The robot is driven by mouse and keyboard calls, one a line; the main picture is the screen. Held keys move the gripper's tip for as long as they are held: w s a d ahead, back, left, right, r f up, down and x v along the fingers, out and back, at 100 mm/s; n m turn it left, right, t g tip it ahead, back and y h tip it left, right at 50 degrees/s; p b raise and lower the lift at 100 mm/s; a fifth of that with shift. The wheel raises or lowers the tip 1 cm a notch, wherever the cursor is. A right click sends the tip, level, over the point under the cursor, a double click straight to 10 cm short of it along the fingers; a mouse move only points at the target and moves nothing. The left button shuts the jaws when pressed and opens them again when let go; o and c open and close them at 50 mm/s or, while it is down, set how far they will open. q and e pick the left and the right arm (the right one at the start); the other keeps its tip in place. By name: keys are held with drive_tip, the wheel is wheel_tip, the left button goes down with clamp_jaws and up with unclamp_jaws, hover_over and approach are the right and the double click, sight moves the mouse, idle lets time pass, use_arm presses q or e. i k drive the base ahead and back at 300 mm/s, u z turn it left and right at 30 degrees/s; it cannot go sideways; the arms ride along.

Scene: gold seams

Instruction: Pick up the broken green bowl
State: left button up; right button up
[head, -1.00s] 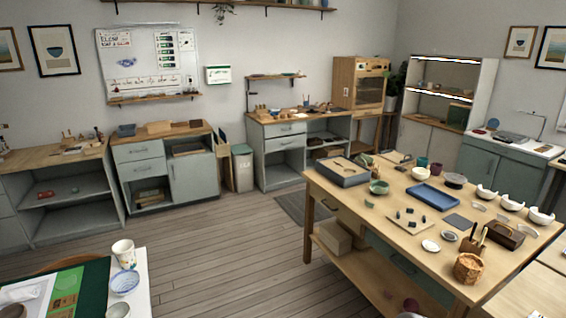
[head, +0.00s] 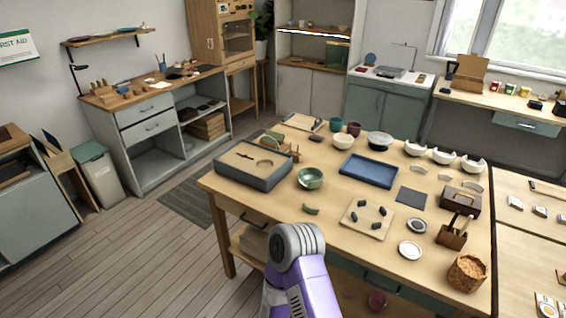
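The green bowl (head: 311,178) stands upright on the wooden worktable (head: 300,228), near its left front side. Its rim looks uneven, but the break is too small to make out clearly. A small green shard (head: 311,209) lies on the table just in front of the bowl, apart from it. A purple and grey link of one of my arms rises at the bottom middle, in front of the table edge. Neither of my grippers shows.
A grey box (head: 253,178) with a wooden top stands left of the bowl. A blue tray (head: 369,171) lies to its right. A board with dark pads (head: 368,218) lies right of the shard. White broken bowls (head: 443,157) stand at the back right. Floor is clear left of the table.

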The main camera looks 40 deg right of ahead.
sight(309, 178)
drive_tip(key=i, duration=0.9)
drive_tip(key=u, duration=0.6)
drive_tip(key=i, duration=1.7)
drive_tip(key=z, duration=2.6)
